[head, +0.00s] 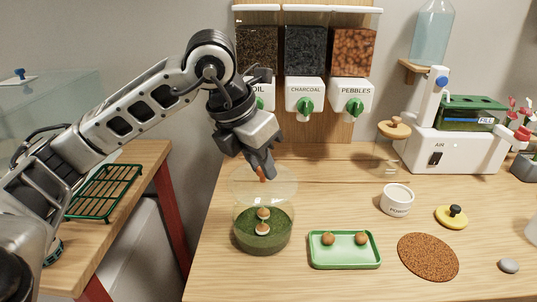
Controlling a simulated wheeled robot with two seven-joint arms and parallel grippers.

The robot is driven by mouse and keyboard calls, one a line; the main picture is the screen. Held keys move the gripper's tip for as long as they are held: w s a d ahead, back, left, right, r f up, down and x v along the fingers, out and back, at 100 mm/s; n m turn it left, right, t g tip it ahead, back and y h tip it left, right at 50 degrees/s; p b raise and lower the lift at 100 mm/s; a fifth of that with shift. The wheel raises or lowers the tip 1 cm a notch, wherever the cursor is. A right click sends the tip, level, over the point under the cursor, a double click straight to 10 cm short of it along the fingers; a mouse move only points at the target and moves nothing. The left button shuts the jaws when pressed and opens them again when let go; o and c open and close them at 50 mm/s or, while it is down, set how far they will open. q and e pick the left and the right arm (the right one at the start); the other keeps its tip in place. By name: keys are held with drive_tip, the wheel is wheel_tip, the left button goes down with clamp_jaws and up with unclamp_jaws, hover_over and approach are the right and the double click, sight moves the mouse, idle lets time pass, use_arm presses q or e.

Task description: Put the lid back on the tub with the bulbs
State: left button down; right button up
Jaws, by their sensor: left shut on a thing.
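The clear tub (248,241) stands on the wooden table, with green moss-like filling and two brown-and-white bulbs (263,213) inside. A clear round lid (281,185) is level over the tub. My left gripper (262,172) points down and is shut on the lid's small orange-brown knob. My right gripper is not in view.
A green tray (345,264) with two brown bulbs lies right of the tub. Further right are a cork mat (428,256), a white cup (397,200), a yellow lid (450,220) and a glass jar (389,158). Dispensers (305,93) stand behind. The table's left edge is near the tub.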

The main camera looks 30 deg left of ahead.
sight(260, 182)
use_arm(q)
drive_tip(key=shift+s+f, duration=0.15)
drive_tip(key=shift+f, duration=0.2)
drive_tip(key=shift+s+f+b, duration=0.1)
drive_tip(key=shift+f+b, duration=0.2)
drive_tip(key=shift+b, duration=0.15)
wheel_tip(260, 182, down, 2)
drive_tip(key=shift+f+b, duration=0.25)
drive_tip(key=shift+b, duration=0.75)
drive_tip(key=shift+f+b, duration=0.7)
drive_tip(key=shift+f, duration=0.1)
drive_tip(key=shift+f+b, duration=0.3)
drive_tip(key=shift+f, duration=0.05)
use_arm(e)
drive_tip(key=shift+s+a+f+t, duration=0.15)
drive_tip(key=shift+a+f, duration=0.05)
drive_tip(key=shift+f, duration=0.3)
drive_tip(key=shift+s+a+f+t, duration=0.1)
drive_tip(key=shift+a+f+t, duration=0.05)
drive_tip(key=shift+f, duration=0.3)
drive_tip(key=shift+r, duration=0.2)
use_arm(q)
drive_tip(key=shift+w+r, duration=0.1)
drive_tip(key=shift+w, duration=0.1)
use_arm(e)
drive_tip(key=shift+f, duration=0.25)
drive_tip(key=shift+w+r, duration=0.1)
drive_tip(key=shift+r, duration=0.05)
